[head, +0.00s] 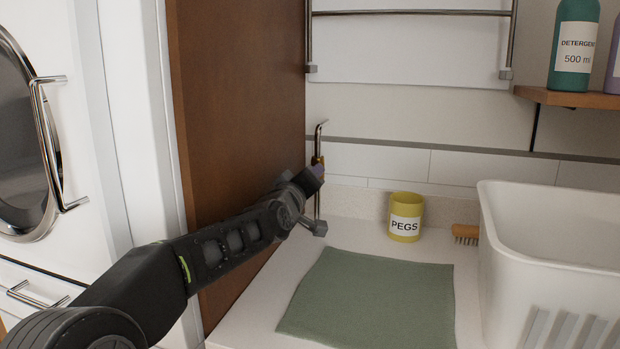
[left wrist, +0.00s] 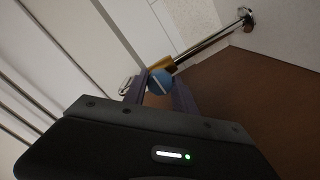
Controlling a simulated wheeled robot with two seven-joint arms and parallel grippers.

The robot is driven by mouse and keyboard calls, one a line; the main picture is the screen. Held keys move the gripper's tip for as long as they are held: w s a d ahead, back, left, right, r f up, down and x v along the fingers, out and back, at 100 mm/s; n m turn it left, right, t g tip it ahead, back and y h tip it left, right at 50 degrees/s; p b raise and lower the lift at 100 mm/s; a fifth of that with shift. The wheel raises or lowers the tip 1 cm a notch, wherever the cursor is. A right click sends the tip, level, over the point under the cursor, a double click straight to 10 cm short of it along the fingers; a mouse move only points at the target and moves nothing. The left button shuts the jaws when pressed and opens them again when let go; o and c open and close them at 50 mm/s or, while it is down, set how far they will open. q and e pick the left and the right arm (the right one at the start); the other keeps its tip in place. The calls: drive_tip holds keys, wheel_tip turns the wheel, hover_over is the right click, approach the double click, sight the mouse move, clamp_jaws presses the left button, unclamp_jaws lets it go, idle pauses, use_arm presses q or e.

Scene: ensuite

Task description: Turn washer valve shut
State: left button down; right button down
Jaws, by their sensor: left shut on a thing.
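The washer valve stands on a thin upright chrome pipe (head: 318,140) beside the brown panel, close to the back wall. In the left wrist view its round blue knob (left wrist: 160,83) sits between my two purple fingers, with a brass-coloured body (left wrist: 160,65) behind it and the chrome pipe (left wrist: 210,45) running to a wall fitting. My left gripper (head: 316,172) is shut on the blue knob. In the head view the gripper and wrist hide most of the valve. My right gripper is not in view.
A brown panel (head: 240,120) stands close to my left arm. On the counter are a green cloth (head: 370,295), a yellow PEGS pot (head: 405,216), a brush (head: 465,233) and a white basket (head: 550,265). A white appliance with a round door (head: 22,140) is at left.

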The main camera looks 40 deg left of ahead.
use_arm(q)
drive_tip(key=c, duration=1)
unclamp_jaws()
drive_tip(key=shift+s, duration=0.1)
drive_tip(key=shift+b+v, duration=0.3)
drive_tip(key=shift+v, duration=3.55)
